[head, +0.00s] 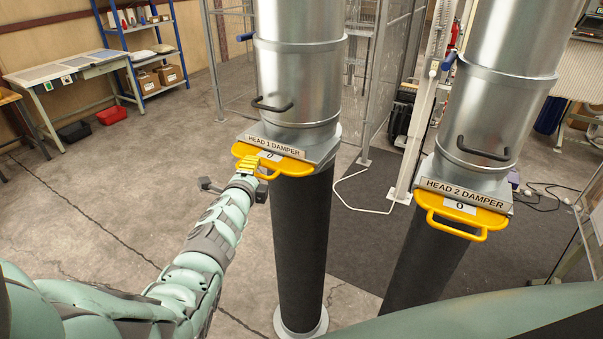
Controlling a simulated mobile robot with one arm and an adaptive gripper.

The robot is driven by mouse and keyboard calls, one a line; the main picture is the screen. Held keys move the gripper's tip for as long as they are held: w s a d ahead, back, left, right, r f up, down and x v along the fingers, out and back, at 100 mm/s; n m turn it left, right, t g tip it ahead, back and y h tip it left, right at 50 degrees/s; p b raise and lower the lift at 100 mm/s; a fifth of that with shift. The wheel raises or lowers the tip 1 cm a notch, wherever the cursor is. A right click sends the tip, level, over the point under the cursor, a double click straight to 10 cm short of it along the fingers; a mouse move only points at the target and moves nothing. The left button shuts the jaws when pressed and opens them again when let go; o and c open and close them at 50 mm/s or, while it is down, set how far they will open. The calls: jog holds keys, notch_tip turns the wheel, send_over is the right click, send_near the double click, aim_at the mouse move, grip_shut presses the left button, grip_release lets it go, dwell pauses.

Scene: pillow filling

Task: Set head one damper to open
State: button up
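The head 1 damper (290,164) is a yellow slide plate under a grey collar. Its label (273,145) reads "HEAD 1 DAMPER", and a small white tag on the plate seems to show "0". My gripper (257,168) is at the plate's front left, at its yellow pull handle, and overlaps it in the head view. Its fingers are small and blend with the yellow, so I cannot tell whether they grip the handle. The head 2 damper (470,212) is a similar yellow plate on the right, with its loop handle projecting towards me.
A dark hose (302,245) runs down from the head 1 damper to a floor flange. A second dark hose (425,255) hangs below head 2. Metal ducts with black handles rise above both. A table (75,72) and blue shelf stand back left. The floor at left is mostly clear.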

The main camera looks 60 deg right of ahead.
jog(key=shift+w+d, duration=0.1)
jog(key=shift+c, duration=0.2)
grip_shut()
dwell(0.5)
